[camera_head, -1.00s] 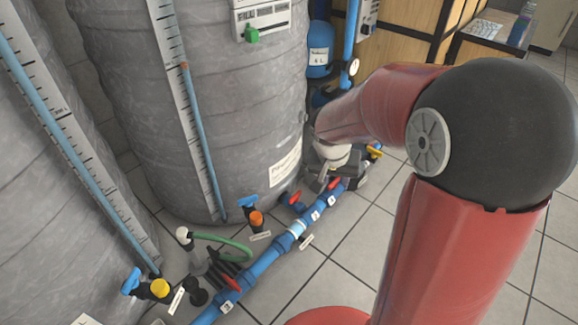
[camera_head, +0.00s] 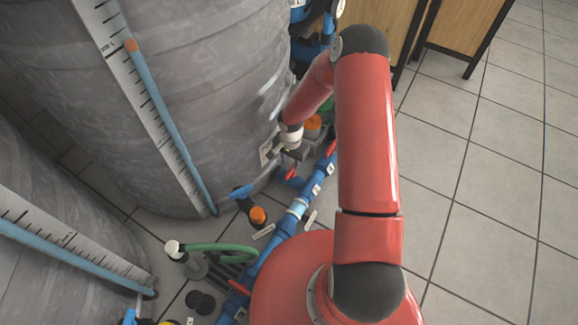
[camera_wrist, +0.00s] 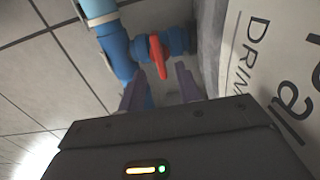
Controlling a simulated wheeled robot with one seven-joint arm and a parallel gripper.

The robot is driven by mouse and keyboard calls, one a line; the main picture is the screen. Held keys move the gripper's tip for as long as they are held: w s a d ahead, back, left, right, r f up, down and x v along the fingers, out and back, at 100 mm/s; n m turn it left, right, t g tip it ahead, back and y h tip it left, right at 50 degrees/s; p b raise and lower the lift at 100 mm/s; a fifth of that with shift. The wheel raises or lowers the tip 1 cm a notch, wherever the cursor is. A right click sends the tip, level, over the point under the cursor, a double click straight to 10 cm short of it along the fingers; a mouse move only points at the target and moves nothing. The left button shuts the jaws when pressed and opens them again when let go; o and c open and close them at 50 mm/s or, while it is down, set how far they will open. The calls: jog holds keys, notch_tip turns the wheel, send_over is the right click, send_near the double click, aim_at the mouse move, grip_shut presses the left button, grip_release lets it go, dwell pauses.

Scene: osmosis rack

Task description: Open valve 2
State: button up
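In the wrist view a red valve handle (camera_wrist: 157,56) sits on a blue pipe fitting, just beyond my fingertips. My gripper (camera_wrist: 160,72) is open. Its two dark fingers are apart, one on each side of the handle's near end, and I cannot tell whether they touch it. In the head view my wrist is low beside the large grey tank, above the blue pipe. Red handles show there near my gripper (camera_head: 291,173), under my arm (camera_head: 331,147) and lower left (camera_head: 238,287). The tag numbers are too small to tell which is valve 2.
The grey tank (camera_head: 215,90) stands close beside my gripper; its printed label (camera_wrist: 275,75) fills the wrist view's right side. An orange-capped valve (camera_head: 257,216) and a green hose (camera_head: 220,246) lie nearer. Tiled floor (camera_head: 480,190) at right is clear.

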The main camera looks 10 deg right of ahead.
aim_at(290, 170)
notch_tip(290, 170, down, 6)
jog(key=shift+r+b, duration=0.2)
jog(key=shift+b, duration=0.1)
grip_shut()
